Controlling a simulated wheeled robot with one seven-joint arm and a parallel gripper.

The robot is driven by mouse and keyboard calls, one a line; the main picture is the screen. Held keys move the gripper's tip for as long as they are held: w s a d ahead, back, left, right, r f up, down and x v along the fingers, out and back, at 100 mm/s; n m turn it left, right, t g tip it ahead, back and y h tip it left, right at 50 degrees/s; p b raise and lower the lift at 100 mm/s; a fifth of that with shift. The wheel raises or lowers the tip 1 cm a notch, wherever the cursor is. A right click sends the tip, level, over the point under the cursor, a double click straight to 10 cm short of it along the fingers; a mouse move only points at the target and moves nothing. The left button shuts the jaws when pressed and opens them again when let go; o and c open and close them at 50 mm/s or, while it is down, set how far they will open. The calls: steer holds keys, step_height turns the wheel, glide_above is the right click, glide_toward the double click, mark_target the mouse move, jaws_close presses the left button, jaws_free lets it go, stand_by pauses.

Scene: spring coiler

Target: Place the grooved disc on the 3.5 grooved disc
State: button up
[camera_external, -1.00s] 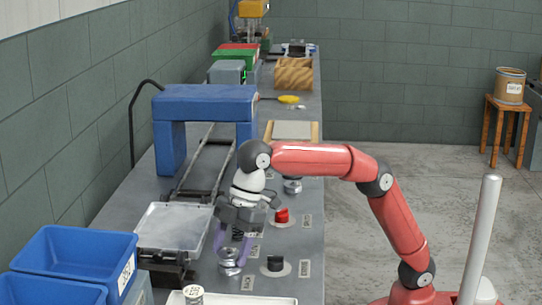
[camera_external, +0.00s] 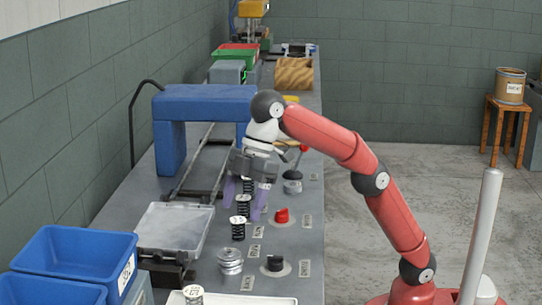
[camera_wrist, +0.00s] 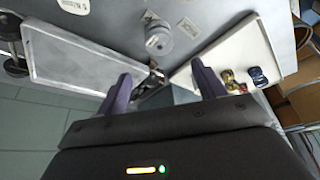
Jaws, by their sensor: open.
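A silvery grooved piece (camera_external: 230,261) stands upright on the bench at the near left of the black knob. It shows more than one tier, like grooved discs stacked, but I cannot make out a seam or a size label. It also shows in the wrist view (camera_wrist: 158,40), ahead of the fingers. Another silvery disc-like piece (camera_external: 292,187) sits farther back, under the red-tipped lever. My gripper (camera_external: 244,207), with purple fingers, is open and empty. It is above the bench, behind and apart from the grooved piece. The fingers spread apart in the wrist view (camera_wrist: 162,84).
A red knob (camera_external: 282,216) and black knob (camera_external: 275,264) lie to the right. A clear-lidded tray (camera_external: 175,226), blue bins (camera_external: 75,255) and a blue arch (camera_external: 203,103) line the left.

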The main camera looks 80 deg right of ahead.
steer(key=shift+v, duration=0.8)
steer(key=shift+d, duration=0.1)
steer(key=s+d+f+m+t+h+b, duration=0.1)
steer(key=s+d+f+m+t+h, duration=0.15)
steer(key=s+d+m, duration=0.65)
steer(key=s+d+f+m+t+h+b, duration=0.15)
steer(key=s+d+f, duration=0.4)
steer(key=d, duration=0.75)
steer(key=s+d+f+m+t+h, duration=0.1)
steer(key=s+d+f+m+h, duration=0.1)
steer(key=s+d+f+m, duration=0.5)
steer(key=s+a+f+n+g+y+p, duration=0.1)
steer(key=s+f+n, duration=0.1)
steer(key=f, duration=0.3)
steer(key=s+a+f+n+g+y+p, duration=0.1)
steer(key=f+n, duration=0.4)
steer(key=f, duration=0.1)
steer(key=shift+s+a+p, duration=0.3)
steer(key=shift+s, duration=0.05)
